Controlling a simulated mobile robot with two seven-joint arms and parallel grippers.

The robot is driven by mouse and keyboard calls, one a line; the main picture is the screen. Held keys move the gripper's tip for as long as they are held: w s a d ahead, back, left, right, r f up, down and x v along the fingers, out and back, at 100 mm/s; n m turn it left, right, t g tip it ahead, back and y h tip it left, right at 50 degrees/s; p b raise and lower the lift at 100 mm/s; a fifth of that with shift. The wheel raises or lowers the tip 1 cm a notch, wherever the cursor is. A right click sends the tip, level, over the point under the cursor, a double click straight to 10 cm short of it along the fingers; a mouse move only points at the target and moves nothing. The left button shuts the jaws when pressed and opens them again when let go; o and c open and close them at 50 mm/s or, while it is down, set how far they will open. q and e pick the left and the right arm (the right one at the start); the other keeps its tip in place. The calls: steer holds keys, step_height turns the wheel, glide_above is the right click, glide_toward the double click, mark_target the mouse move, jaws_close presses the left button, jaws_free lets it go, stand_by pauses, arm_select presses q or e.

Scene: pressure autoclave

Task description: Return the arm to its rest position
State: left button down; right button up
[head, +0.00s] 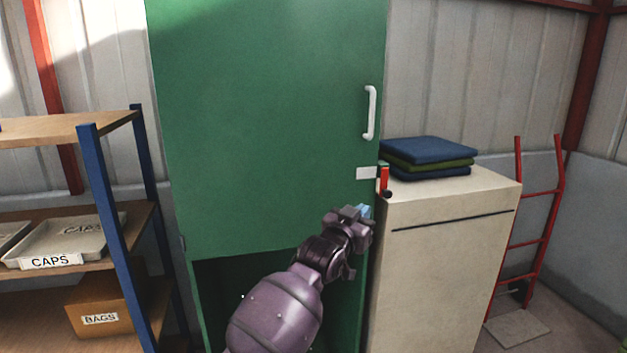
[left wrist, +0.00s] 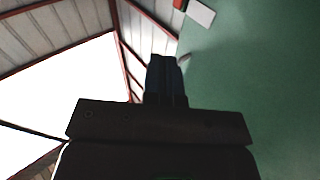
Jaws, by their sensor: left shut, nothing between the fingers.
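My left arm (head: 275,312) rises from the bottom of the head view. My left gripper (head: 364,210) is at its upper end, in front of the lower right part of the green cabinet (head: 265,120). Its fingers also show in the left wrist view (left wrist: 165,77), shut together with nothing between them. The gripper is just below and left of the red lever (head: 384,177) and below the white plate (head: 366,173). I cannot tell whether it touches the cabinet. My right gripper is not in view.
A white handle (head: 370,112) is on the green front, with a dark opening (head: 225,285) below. A beige cabinet (head: 450,250) with folded cloths (head: 430,157) stands close right. Blue-posted shelves (head: 110,230) hold a CAPS tray (head: 65,243) and BAGS box (head: 105,308). A red hand truck (head: 535,220) stands far right.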

arm_select(q)
steer(key=s+a+f+n+y, duration=0.2)
steer(key=s+a+f+y, duration=0.2)
steer(key=s+a+f, duration=0.6)
steer(key=s+a+f+n+y, duration=0.35)
steer(key=a+f, duration=0.55)
steer(key=a, duration=0.6)
steer(key=s+a+f+g+y, duration=0.1)
steer(key=s+a+f, duration=0.3)
steer(key=s, duration=0.5)
steer(key=s+a+f+n+g+y, duration=0.1)
steer(key=s+a+f, duration=0.4)
steer(key=s+f, duration=0.3)
steer(key=s+a+f+g+y, duration=0.2)
steer(key=s+a+f, duration=0.3)
steer(key=s, duration=0.4)
steer(key=shift+s+f, duration=0.35)
steer(key=shift+f, duration=0.1)
steer(key=shift+n, duration=0.25)
